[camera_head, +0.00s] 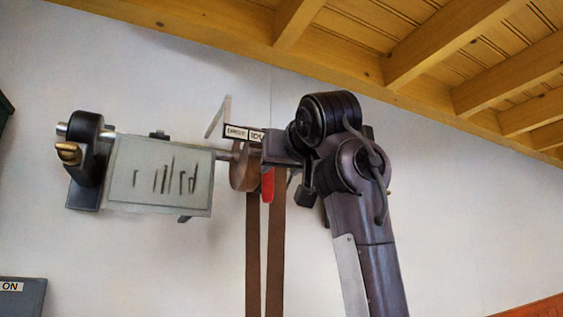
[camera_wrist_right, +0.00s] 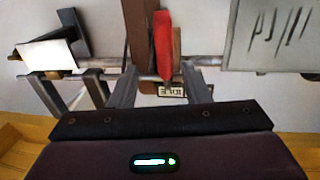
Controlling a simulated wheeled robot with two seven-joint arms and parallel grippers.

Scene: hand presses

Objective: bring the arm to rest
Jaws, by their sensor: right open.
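My right arm rises from the bottom right in the head view, and its right gripper (camera_head: 272,152) points left at the wall-mounted shaft gear. A red handle (camera_head: 267,186) hangs just below the gripper there. In the right wrist view the gripper (camera_wrist_right: 163,88) is open, with one finger on each side of the line of the red handle (camera_wrist_right: 163,42). I cannot tell whether a finger touches the handle. A small plate reading IDLE (camera_wrist_right: 172,90) shows between the fingers. My left gripper is not in view.
A brown pulley (camera_head: 243,167) carries brown belts (camera_head: 264,255) hanging down. A grey box with dark strokes (camera_head: 160,175) and a black bearing bracket (camera_head: 88,165) are to the left. Wooden beams (camera_head: 420,60) run overhead. A grey ON box (camera_head: 22,295) is at lower left. Wall space at right is clear.

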